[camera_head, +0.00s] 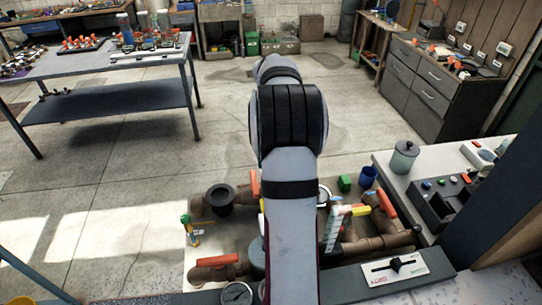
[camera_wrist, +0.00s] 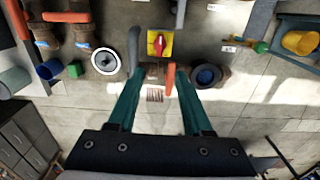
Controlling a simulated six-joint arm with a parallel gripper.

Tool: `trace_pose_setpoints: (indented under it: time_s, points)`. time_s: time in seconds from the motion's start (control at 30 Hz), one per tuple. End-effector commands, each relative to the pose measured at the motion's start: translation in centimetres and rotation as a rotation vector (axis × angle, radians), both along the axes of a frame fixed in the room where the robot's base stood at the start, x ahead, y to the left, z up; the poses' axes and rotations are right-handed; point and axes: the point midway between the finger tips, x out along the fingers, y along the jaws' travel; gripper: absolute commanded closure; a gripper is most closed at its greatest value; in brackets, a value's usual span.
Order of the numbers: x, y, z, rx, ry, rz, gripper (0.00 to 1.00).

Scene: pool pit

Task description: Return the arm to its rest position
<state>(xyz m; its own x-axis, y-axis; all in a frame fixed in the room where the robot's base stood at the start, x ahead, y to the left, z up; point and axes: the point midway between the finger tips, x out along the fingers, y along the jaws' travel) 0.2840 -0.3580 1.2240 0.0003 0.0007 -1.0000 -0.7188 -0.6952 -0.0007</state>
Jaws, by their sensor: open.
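My arm reaches straight ahead over the pit (camera_head: 150,275) in the head view, and its far end hides my gripper there. In the wrist view my gripper (camera_wrist: 156,78) shows as two teal fingers spread apart, open. No object is held between them. An orange handle (camera_wrist: 169,78) shows close to the right fingertip; I cannot tell how far below it is. A yellow plate with a red knob (camera_wrist: 159,43) lies beyond the fingertips.
A bench (camera_head: 385,165) with a lidded grey pot (camera_head: 404,157) and a dark control box (camera_head: 440,203) stands at right. A blue cup (camera_head: 368,177) and green cube (camera_head: 345,183) sit at the pit. A table (camera_head: 90,68) stands at left; open floor lies between.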

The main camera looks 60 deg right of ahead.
Motion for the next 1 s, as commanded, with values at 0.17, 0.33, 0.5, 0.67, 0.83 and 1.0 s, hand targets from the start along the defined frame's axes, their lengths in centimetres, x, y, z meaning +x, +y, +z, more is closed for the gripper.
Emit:
trace_pose_setpoints:
  time_s: [0.17,0.33,0.5,0.67,0.83,1.0]
  points:
    - [0.0,0.0,0.7,-0.001,0.001,0.001,0.50]
    - [0.0,0.0,0.6,0.000,0.000,0.001,0.50]
    - [0.1,0.1,0.7,0.000,0.000,0.002,0.50]
    - [1.8,7.7,3.4,0.015,-0.017,0.059,0.50]
    - [-1.2,25.1,6.2,0.072,-0.035,0.180,0.50]
    - [-10.1,36.1,4.7,0.131,-0.024,0.277,0.50]
